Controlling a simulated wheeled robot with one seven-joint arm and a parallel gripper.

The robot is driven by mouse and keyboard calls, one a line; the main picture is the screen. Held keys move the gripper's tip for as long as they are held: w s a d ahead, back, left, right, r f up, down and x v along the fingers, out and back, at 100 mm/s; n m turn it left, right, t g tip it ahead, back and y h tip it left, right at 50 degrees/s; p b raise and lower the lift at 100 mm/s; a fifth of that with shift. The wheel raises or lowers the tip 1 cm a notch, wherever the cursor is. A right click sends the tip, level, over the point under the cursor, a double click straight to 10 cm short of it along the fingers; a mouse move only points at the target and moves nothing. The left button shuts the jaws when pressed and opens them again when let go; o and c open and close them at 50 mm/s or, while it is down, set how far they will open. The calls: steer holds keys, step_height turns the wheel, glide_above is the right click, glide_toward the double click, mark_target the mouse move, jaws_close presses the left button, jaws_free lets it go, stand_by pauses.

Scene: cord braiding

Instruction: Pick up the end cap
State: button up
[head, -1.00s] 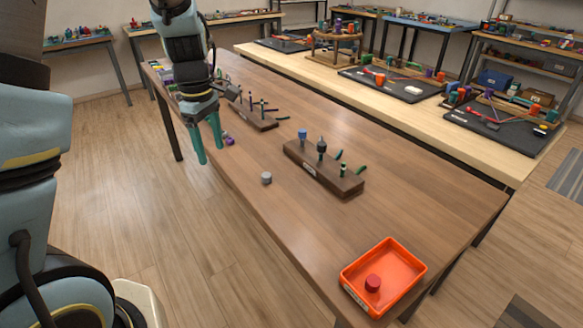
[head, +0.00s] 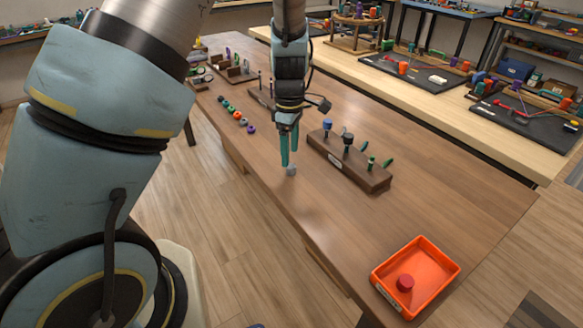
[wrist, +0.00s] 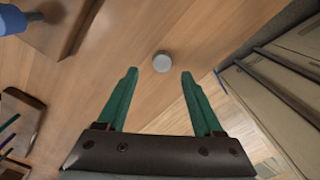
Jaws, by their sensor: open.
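A small grey cylinder (head: 291,170), which looks like the end cap, stands on the brown wooden table near its front edge. It also shows in the wrist view (wrist: 162,62), centred a little beyond the fingertips. My gripper (head: 289,160) has two green fingers pointing down, with the tips just above the grey cap in the head view. In the wrist view my gripper (wrist: 159,74) is open and empty, with the cap between the lines of its fingers and not held.
A dark wooden peg block (head: 348,162) stands right of the gripper. An orange tray (head: 450,276) with a red cylinder (head: 405,283) sits at the table's near end. Several small coloured rings (head: 238,115) lie to the left. The table between cap and tray is clear.

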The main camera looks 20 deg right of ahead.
mark_target(290, 166)
step_height(290, 166, down, 4)
steer(key=shift+s+f+p, duration=0.1)
steer(key=shift+s+p, duration=0.05)
steer(key=shift+p, duration=0.25)
steer(key=shift+a, duration=0.1)
steer(key=shift+c, duration=0.3)
jaws_close()
